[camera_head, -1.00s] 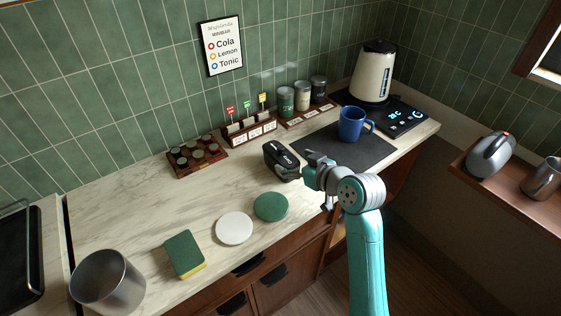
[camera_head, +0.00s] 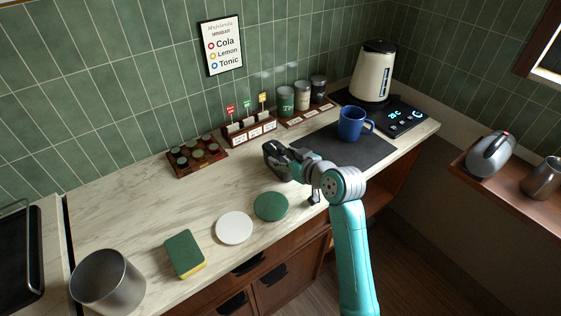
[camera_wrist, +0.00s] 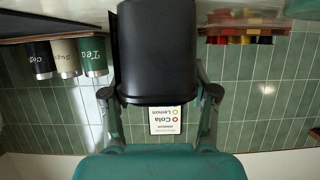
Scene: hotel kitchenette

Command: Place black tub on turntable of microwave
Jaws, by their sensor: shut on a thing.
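The black tub (camera_head: 275,159) is on or just above the marble counter, near its middle; I cannot tell whether it touches. My gripper (camera_head: 292,163) reaches it from the right and is shut on it, hiding part of it. In the wrist view the tub (camera_wrist: 158,50) fills the space between the two fingers of my gripper (camera_wrist: 159,98), one on each side. No microwave or turntable can be made out in these views.
A dark mat (camera_head: 345,151) with a blue mug (camera_head: 350,123) lies right of the tub. A green disc (camera_head: 270,206) and a white disc (camera_head: 234,228) lie in front. Racks and canisters (camera_head: 286,101) stand behind.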

